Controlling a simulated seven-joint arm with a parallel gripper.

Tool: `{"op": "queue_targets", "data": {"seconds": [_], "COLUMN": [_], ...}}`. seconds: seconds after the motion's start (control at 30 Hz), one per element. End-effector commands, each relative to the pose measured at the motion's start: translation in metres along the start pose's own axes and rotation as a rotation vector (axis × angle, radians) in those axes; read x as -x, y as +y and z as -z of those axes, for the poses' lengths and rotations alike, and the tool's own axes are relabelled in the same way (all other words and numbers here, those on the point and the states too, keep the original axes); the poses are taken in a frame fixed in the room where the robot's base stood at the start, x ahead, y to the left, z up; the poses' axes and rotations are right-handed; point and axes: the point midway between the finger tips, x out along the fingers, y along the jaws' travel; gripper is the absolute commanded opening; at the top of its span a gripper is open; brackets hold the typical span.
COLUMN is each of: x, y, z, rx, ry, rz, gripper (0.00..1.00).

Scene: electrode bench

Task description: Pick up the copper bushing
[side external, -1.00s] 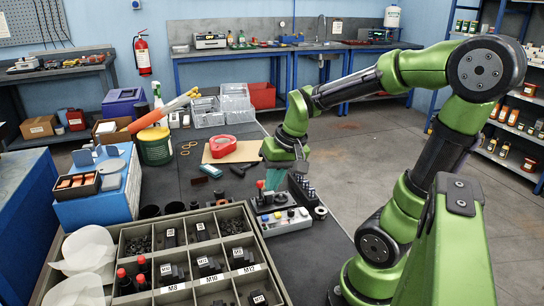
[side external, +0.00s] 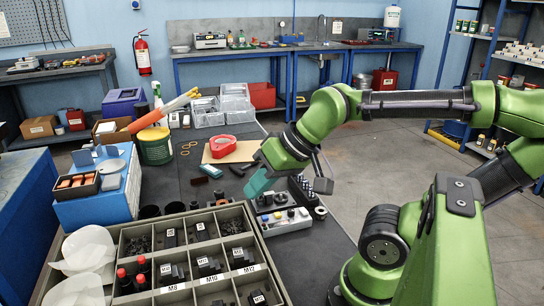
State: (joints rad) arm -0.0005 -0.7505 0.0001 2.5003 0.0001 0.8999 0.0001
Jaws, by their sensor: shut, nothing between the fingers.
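I cannot pick out the copper bushing for certain in the side external view. Copper-coloured pieces (side external: 76,181) lie in a small black tray at the left, but their shape is too small to call a bushing. My gripper (side external: 257,186) hangs below the green wrist, over the back of the grey control box (side external: 284,221). It is tilted, with a teal part at its lower left. It is shut with nothing held. Its fingertips are hard to make out, and it hides part of the bench and box behind it.
A compartment tray (side external: 187,290) with labelled bins of dark parts fills the front. A blue box (side external: 100,203) stands at the left. A red tape dispenser (side external: 222,146) lies behind my gripper on a tan board. A pale ring (side external: 320,213) lies right of the control box.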

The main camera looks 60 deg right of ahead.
Motion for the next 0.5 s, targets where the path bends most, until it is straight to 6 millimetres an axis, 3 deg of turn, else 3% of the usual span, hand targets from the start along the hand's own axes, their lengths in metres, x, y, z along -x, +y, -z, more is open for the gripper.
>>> {"op": "queue_targets", "data": {"seconds": [0.37,0.5], "x": [0.0000,-0.0001], "y": [0.0001,0.0001], "z": [0.0002,0.0002], "rx": [-0.001,0.000], "ry": [0.000,0.000], "rz": [-0.001,-0.001], "gripper": [0.00,0.18]}}
